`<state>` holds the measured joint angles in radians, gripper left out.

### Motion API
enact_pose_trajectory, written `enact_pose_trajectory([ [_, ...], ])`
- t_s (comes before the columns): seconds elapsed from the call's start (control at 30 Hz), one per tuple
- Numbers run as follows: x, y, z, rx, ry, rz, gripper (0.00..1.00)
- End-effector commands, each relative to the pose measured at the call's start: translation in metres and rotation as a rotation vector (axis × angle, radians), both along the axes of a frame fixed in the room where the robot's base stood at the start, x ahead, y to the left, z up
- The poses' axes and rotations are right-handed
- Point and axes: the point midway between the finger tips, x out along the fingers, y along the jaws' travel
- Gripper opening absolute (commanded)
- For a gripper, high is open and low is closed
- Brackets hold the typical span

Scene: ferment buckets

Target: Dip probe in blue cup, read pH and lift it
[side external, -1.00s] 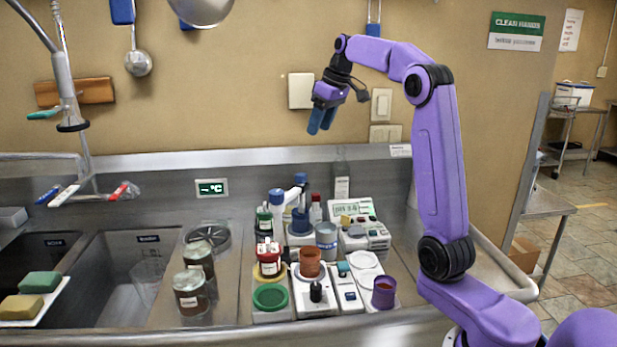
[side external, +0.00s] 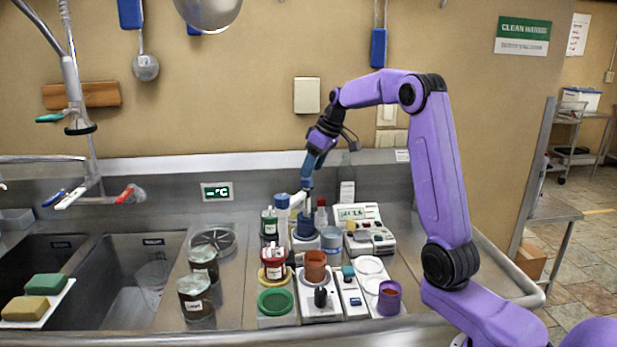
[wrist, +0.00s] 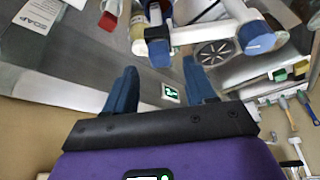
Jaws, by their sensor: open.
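My gripper (side external: 307,180) points down with its blue fingers just above the probe stand (side external: 282,202), a white post and arm with blue ends. The stand also shows in the wrist view (wrist: 205,32), beyond the fingertips. The fingers are apart and empty in the wrist view (wrist: 162,80). The blue cup (side external: 305,231) stands below my gripper on a white base. The probe itself is hard to tell apart from the fingers and stand. The pH meter (side external: 358,213) with a lit screen is right of the cup; its digits are too blurred to read.
A grey-blue cup (side external: 331,239), an orange-brown cup (side external: 316,266) and a purple cup (side external: 389,298) stand nearby on the counter. Dark jars (side external: 195,297) and the sink (side external: 125,285) are at left. The wall and steel backsplash are behind my gripper.

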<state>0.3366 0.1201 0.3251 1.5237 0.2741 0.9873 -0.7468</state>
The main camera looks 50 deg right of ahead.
Motion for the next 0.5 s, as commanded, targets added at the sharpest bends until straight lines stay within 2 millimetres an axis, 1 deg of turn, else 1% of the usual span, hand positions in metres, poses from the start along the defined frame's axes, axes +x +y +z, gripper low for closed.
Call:
enact_pose_trajectory([
  [0.03, 0.003, 0.002, -0.009, 0.002, 0.004, 0.001, 0.55],
  [0.2, 0.011, 0.002, -0.028, 0.001, 0.002, 0.002, 0.55],
  [0.33, 0.014, 0.003, -0.035, 0.0, 0.001, 0.001, 0.55],
  [0.5, 0.015, 0.003, -0.038, 0.0, 0.0, 0.001, 0.55],
])
